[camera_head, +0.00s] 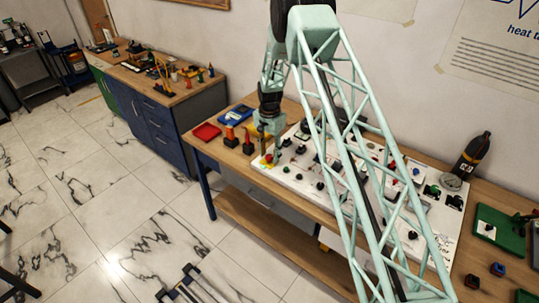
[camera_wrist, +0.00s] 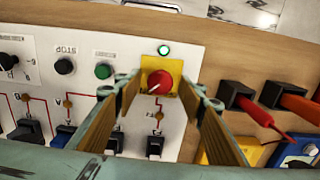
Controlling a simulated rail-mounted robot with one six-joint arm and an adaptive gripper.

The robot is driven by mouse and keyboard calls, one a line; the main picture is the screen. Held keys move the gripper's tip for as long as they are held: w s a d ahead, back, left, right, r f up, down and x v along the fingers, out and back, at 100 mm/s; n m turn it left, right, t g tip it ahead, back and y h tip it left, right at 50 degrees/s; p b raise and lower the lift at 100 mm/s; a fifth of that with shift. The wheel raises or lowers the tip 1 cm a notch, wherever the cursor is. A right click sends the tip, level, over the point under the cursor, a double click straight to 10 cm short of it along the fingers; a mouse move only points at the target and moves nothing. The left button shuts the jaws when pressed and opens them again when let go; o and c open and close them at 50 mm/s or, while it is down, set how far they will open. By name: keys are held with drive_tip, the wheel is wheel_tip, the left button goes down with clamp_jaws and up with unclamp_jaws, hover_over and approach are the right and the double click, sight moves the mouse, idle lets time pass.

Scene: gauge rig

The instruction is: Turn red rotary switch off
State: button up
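The red rotary switch (camera_wrist: 160,82) sits on a yellow plate (camera_wrist: 174,65) at the edge of the white panel (camera_wrist: 215,20) in the wrist view. Its pale pointer mark aims toward the lower left. A small green lamp (camera_wrist: 164,49) beside the plate is lit. My gripper (camera_wrist: 163,88) is open, with one finger on each side of the switch in the picture; I see no contact. In the head view, my gripper (camera_head: 268,146) is low over the panel's left corner, close to the red switch (camera_head: 269,158), which shows very small.
A black knob (camera_wrist: 64,66) and a green button (camera_wrist: 103,71) are left of the switch. In the head view, a red tray (camera_head: 206,132) lies left of my gripper.

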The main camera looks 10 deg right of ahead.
drive_tip(key=shift+c, duration=0.7)
drive_tip(key=c, duration=0.7)
drive_tip(key=shift+f+n+b, duration=0.15)
drive_tip(key=shift+n+b, duration=0.25)
drive_tip(key=shift+b, duration=0.15)
drive_tip(key=shift+n+b, duration=1.1)
drive_tip(key=shift+b, duration=0.1)
drive_tip(key=n+b, duration=0.3)
drive_tip(key=n, duration=0.1)
drive_tip(key=shift+b, duration=0.35)
drive_tip(key=n+b, duration=0.3)
drive_tip(key=n, duration=0.2)
drive_tip(key=shift+n, duration=0.3)
drive_tip(key=n+b, duration=0.1)
drive_tip(key=n, duration=0.4)
drive_tip(key=shift+b, duration=0.4)
drive_tip(key=shift+n, duration=0.3)
